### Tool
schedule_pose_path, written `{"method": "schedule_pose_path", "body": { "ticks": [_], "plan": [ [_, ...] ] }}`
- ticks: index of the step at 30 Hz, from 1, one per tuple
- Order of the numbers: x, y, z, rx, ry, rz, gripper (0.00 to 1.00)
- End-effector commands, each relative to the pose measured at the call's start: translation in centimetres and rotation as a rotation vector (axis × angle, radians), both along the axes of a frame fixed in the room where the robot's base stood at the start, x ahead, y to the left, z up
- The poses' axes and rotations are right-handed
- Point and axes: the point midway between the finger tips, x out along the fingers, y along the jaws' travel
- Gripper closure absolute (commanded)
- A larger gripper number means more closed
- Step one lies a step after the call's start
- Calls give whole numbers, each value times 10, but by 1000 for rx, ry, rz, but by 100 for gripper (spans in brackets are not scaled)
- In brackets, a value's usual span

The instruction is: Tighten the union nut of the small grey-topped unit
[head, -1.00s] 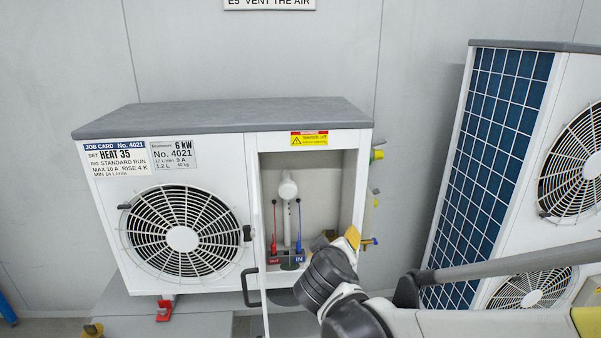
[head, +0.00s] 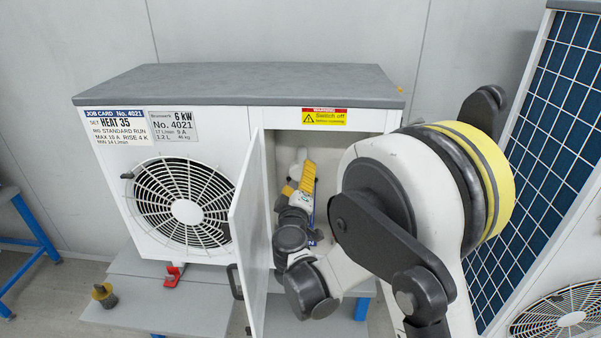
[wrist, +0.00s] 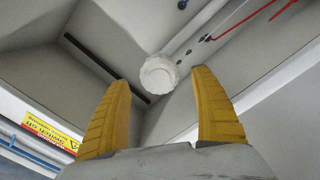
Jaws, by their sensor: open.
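The small grey-topped unit (head: 190,138) stands on a bench with its right compartment open. In the wrist view a white round nut-like part (wrist: 158,74) sits on a pale pipe inside, ahead of my fingers. I take it for the union nut. In the head view my arm and gripper mostly hide it. My gripper (head: 298,184) is inside the compartment. In the wrist view its two yellow fingers (wrist: 160,112) are spread, one either side of the nut's line and short of it. Nothing is between them.
The open white door (head: 251,240) stands at the left of the compartment, close to my arm. Red and blue leads (wrist: 232,24) run beside the pipe. A tall unit with a blue grille (head: 555,130) stands on the right. A black-and-yellow part (head: 104,295) lies on the bench.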

Motion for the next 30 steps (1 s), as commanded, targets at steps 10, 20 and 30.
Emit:
{"method": "schedule_pose_path", "body": {
  "ticks": [10,20,30],
  "plan": [
    [42,-2,0,0,1,-1,25],
    [43,-2,0,0,1,-1,40],
    [43,-2,0,7,0,-1,79]
  ]
}}
